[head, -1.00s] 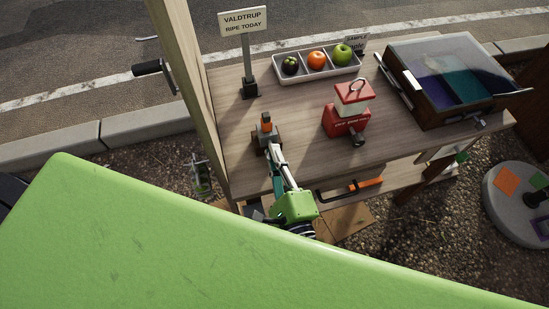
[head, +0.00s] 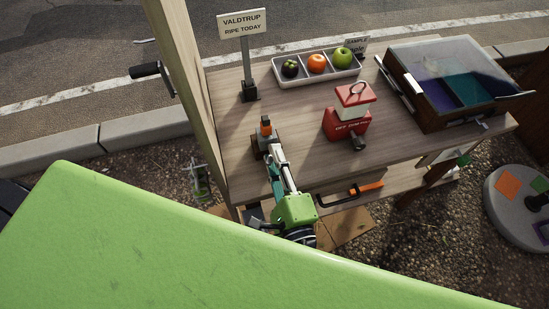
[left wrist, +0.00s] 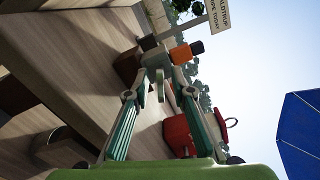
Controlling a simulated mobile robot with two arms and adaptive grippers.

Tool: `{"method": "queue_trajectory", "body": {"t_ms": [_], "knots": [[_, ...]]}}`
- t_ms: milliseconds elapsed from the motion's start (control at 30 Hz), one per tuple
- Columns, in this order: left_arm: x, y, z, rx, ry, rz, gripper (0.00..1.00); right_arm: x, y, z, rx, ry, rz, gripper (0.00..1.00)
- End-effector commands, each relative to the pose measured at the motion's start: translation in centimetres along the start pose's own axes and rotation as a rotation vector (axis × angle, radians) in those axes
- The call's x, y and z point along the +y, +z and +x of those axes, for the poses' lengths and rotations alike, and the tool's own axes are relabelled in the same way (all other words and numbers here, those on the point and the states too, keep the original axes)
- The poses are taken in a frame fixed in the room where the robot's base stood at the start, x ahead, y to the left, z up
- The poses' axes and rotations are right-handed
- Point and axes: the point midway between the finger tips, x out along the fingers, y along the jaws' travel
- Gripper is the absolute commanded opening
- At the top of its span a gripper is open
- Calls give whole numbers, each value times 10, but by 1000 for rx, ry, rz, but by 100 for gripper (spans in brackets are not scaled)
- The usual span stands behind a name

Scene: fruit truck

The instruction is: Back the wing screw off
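A small dark clamp-like fitting with an orange block (head: 266,126) stands at the left end of the wooden counter (head: 300,130). I take it to hold the wing screw, but its wings are too small to make out. In the left wrist view the grey fitting with its orange and black end (left wrist: 181,54) lies straight ahead of the fingers. My left gripper (head: 273,150) reaches up to it from the counter's front edge. In the left wrist view its teal fingers (left wrist: 160,82) converge at the fitting; whether the tips touch it is unclear. My right gripper is not in view.
A red box device (head: 346,124) stands right of the fitting. Behind are a fruit tray (head: 318,80) and a sign (head: 243,24). A glass-lidded case (head: 440,112) fills the right end. A wooden post (head: 183,90) rises at left. An orange-and-black handle (head: 350,194) sits below the front edge.

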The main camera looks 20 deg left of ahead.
Motion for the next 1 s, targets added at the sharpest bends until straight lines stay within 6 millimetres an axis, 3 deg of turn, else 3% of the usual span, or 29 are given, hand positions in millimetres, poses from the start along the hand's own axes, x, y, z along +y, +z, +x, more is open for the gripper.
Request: {"method": "queue_trajectory", "body": {"t_ms": [267, 700, 1000], "knots": [[0, 0, -4, 0, 1, 1, 22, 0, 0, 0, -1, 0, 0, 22], [0, -1, -67, 0, 2, 1, 22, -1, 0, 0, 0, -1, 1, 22], [0, 0, -75, 0, 0, 1, 22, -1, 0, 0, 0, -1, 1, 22]]}}
